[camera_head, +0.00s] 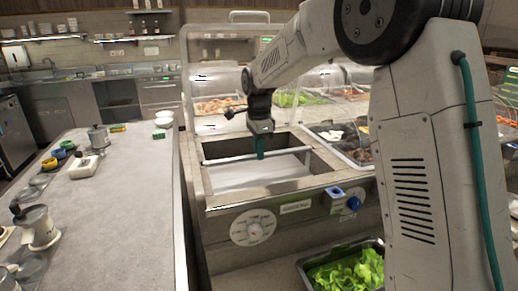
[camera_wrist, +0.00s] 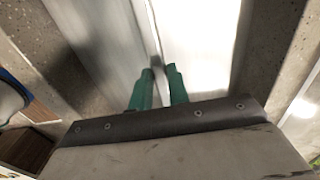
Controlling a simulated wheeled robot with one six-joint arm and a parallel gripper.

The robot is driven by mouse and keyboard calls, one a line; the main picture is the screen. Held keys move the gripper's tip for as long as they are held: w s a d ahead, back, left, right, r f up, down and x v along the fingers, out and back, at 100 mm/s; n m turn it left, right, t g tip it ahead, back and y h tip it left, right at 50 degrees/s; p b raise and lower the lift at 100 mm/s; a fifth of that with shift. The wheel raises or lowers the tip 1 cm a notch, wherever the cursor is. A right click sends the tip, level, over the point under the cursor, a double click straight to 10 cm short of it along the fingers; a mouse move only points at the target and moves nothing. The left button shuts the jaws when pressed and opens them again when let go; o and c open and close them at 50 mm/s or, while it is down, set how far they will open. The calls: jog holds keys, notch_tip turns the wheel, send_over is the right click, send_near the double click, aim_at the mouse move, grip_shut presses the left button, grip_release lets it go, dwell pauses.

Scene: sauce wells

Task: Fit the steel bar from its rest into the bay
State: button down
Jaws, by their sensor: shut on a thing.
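The steel bar (camera_head: 230,158) lies nearly level across the rectangular well (camera_head: 196,178) in the counter, its ends near the left and right walls. I cannot tell whether the ends touch the walls or sit just above the rim. My gripper (camera_head: 261,155) points down with its green fingers shut on the bar near its middle. In the wrist view the green fingertips (camera_wrist: 161,72) close around a narrow strip of the bar (camera_wrist: 151,35), which runs away up the picture. A pale, bright surface shows below the bar. The bar's rest cannot be made out.
A food tray with dark contents (camera_head: 357,154) adjoins the well on the right. A lettuce bin (camera_head: 347,271) sits below. A grey counter (camera_head: 110,210) at left holds several jars and cups. Glass guards stand behind.

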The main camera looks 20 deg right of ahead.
jog(key=shift+f, duration=0.15)
jog(key=c, duration=1.3)
grip_release()
jog(key=shift+o, duration=0.2)
notch_tip(320, 180, up, 8)
jog(key=shift+f, duration=0.1)
